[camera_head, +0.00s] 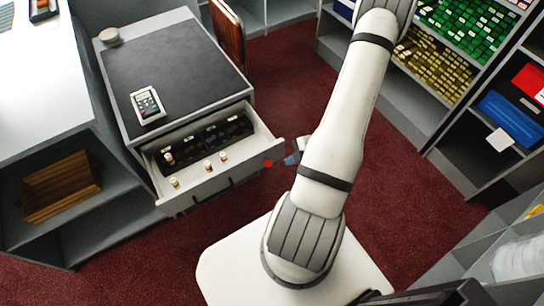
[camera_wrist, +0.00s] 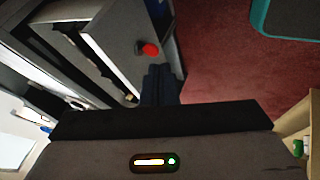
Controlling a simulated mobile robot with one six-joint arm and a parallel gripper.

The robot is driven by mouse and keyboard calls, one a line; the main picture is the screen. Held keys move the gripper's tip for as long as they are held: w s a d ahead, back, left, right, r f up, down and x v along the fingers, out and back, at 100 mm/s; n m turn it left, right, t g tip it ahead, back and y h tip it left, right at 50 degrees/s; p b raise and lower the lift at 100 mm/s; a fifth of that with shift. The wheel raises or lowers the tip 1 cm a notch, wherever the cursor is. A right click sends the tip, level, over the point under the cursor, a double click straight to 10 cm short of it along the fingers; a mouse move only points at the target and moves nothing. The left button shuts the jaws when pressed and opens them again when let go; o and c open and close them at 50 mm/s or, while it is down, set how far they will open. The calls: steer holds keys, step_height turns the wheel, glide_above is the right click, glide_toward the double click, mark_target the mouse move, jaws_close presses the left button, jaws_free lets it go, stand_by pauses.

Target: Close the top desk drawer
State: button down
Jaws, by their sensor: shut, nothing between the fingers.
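The top desk drawer (camera_head: 262,142) is pulled open from the grey desk (camera_head: 185,62). Its light front panel has a dark handle (camera_head: 213,190). Small pale pieces and a dark divided tray (camera_head: 210,140) lie inside. My gripper (camera_head: 291,160) is just right of the drawer's front corner, partly hidden by my arm. In the wrist view, the drawer (camera_wrist: 125,45) shows as a grey panel with a red spot on it. My shut, empty fingers (camera_wrist: 160,75) are close beside this panel; I cannot tell whether they touch it.
A calculator (camera_head: 147,104) and a small round object (camera_head: 109,36) sit on the desk. A wooden chair (camera_head: 228,35) stands behind it. Shelves with green boxes (camera_head: 470,25) are at the right. Red carpet (camera_head: 300,85) is open between.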

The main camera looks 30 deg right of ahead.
mark_target(267, 159)
steer(key=shift+w+a+f+p, duration=0.4)
steer(key=shift+w+f, duration=0.4)
steer(key=shift+w, duration=0.35)
steer(key=shift+w+a+f+p, duration=0.4)
steer(key=shift+w+f, duration=0.35)
steer(key=shift+w, duration=0.35)
steer(key=shift+w+a+f+p, duration=0.3)
steer(key=shift+w+f+p, duration=0.15)
steer(key=shift+w+f, duration=0.55)
steer(key=shift+w+r, duration=0.15)
steer(key=shift+r, duration=0.05)
